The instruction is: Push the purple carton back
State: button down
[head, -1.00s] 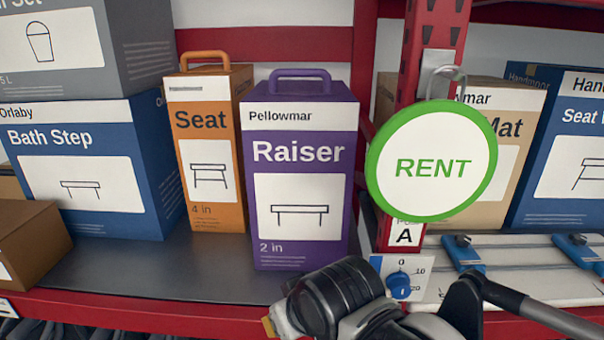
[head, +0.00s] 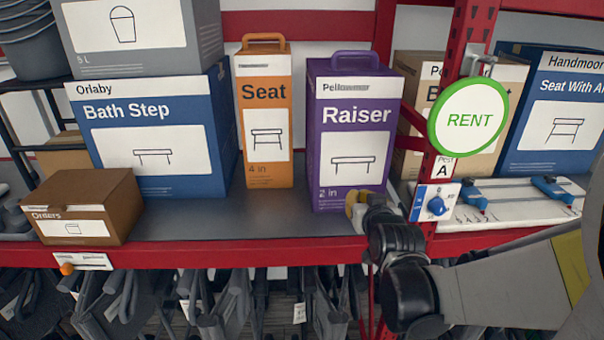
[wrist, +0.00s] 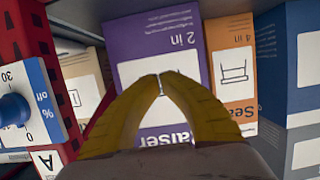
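The purple Raiser carton (head: 350,143) stands upright on the shelf, its front face further forward than the orange Seat carton (head: 264,118) on its left. My gripper (head: 360,203) is at the carton's lower right front, covering part of its bottom edge. In the wrist view the yellow fingers of my gripper (wrist: 160,85) meet at the tips, with nothing visible between them. They are in front of the purple carton (wrist: 130,38), which appears upside down there. Whether the tips touch it I cannot tell.
The red post with a round RENT sign (head: 468,118) and a blue dial (head: 436,206) stands right of the carton. A blue Bath Step box (head: 150,135) and a brown Orders box (head: 85,210) are to the left. The red shelf edge (head: 200,253) runs along the front.

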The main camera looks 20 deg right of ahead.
aim_at(351, 170)
jog(key=shift+w+d+b, duration=0.6)
jog(key=shift+w+d, duration=1.3)
jog(key=shift+w, duration=4.1)
jog(key=shift+w+d+b, duration=0.6)
jog(key=shift+w+d, duration=1.25)
jog(key=shift+w, duration=4.15)
jog(key=s+a, duration=0.1)
jog(key=s, duration=0.3)
jog(key=s+a, duration=0.1)
jog(key=s, duration=0.2)
jog(key=s+a, duration=0.1)
jog(key=s, duration=0.3)
jog(key=shift+s+a, duration=0.15)
jog(key=shift+s, duration=0.2)
jog(key=shift+f, duration=0.1)
jog(key=s+a+f+n+g+y+b, duration=0.1)
jog(key=s+a+n+g+y+b, duration=0.15)
jog(key=s+a, duration=1.15)
jog(key=s+a+f+g, duration=0.2)
jog(key=s+f, duration=0.1)
jog(key=s, duration=0.6)
jog(key=s+a+f+g+y, duration=0.1)
jog(key=s+a+f+g, duration=0.1)
jog(key=s, duration=0.6)
jog(key=shift+s+a+f+n, duration=0.35)
jog(key=shift+s+a+f, duration=0.05)
jog(key=shift+a+f, duration=0.45)
